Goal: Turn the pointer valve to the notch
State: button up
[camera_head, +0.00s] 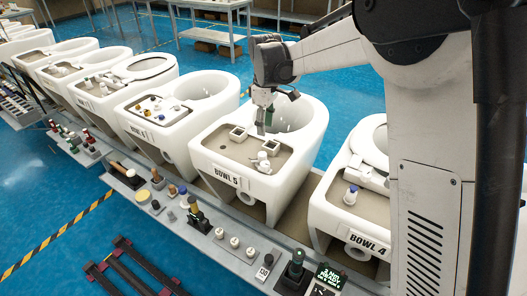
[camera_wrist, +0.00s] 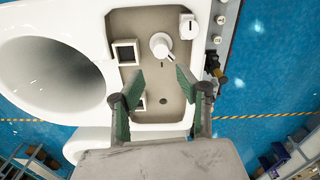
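The pointer valve (camera_wrist: 160,45) is a white round knob on the grey top panel of the bowl marked BOWL 5, upper middle in the wrist view. A short pale pointer shows on its lower-right edge. A thin dark mark (camera_wrist: 165,63) lies on the panel just below it and may be the notch. The valve also shows small in the head view (camera_head: 271,147). My gripper (camera_wrist: 158,88) is open and empty, its two green fingers tilted and apart, below the valve in the wrist view and not touching it. In the head view my gripper (camera_head: 265,122) hangs over the panel.
Two raised square frames (camera_wrist: 125,53) stand on the panel beside the bowl opening (camera_wrist: 50,75). A white block (camera_wrist: 187,27) stands near the panel's outer edge. Other bowls line both sides; a rail with knobs (camera_head: 234,242) runs in front.

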aim_at(263, 154)
jog(key=f, duration=1.4)
jog(key=shift+w+a+f+p, duration=0.25)
jog(key=shift+a+f+p, duration=0.05)
jog(key=shift+a, duration=0.05)
jog(key=shift+c, duration=0.4)
grip_shut()
